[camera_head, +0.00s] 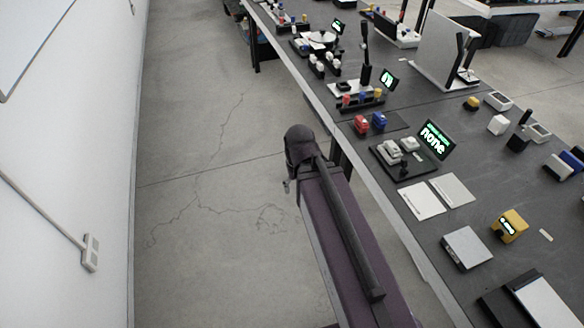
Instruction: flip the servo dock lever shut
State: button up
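A black dock (420,166) with light grey blocks on it and a screen (433,139) reading "none" sits on the dark table. It may be the servo dock, but I cannot read a label naming it. A small black part (404,169) at its front could be its lever; its position is too small to tell. Farther back, an upright black post (364,52) stands beside a rack with coloured pieces (358,99) and another small screen (388,79). My dark purple arm link (345,235) rises at the lower middle, left of the table edge.
Red and blue blocks (378,121) sit near the table's left edge. White plates (422,200), a grey box (466,247) and a yellow device (509,225) lie nearer. A grey panel (437,50) stands at the back. Bare floor (210,215) is left of the table.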

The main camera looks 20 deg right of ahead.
aim_at(404, 159)
jog(key=z, duration=1.25)
